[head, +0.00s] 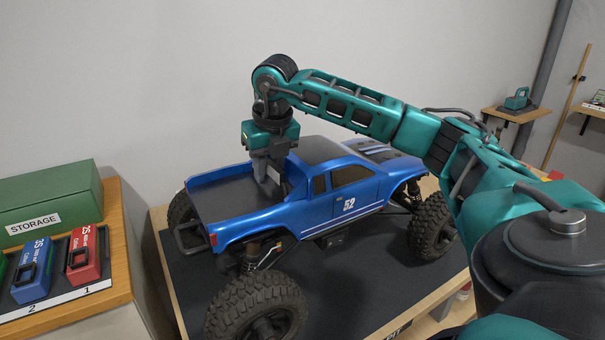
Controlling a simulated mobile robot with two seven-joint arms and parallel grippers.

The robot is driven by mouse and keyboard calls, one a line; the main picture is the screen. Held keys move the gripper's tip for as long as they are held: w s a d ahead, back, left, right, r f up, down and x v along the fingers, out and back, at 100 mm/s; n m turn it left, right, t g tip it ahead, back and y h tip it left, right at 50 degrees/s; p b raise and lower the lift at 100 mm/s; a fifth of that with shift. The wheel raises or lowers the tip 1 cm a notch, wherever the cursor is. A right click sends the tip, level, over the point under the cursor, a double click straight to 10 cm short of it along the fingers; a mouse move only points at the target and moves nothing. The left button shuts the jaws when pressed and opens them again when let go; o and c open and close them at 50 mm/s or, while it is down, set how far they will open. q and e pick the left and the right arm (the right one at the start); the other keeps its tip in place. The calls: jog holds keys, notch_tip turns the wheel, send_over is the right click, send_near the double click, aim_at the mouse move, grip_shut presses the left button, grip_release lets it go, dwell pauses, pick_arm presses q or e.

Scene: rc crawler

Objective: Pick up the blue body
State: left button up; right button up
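The blue body (275,208) is a pickup-truck shell with a black roof and the number 52 on its door. It sits on the crawler's chassis, above large black tyres (256,308). My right gripper (268,178) points down over the truck bed, just behind the cab. Its fingertips reach into the bed area, by a small light grey piece there. I cannot tell whether the fingers are open, or whether they touch the body. My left gripper is not in view.
The crawler stands on a dark mat (350,292) on a wooden table. At left, a wooden cabinet holds a green STORAGE box (48,202) and red (83,252) and blue (33,270) battery packs. A wall is close behind.

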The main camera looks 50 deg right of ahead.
jog(key=shift+f, duration=0.25)
dwell(0.3)
grip_shut()
jog(key=shift+r, duration=0.1)
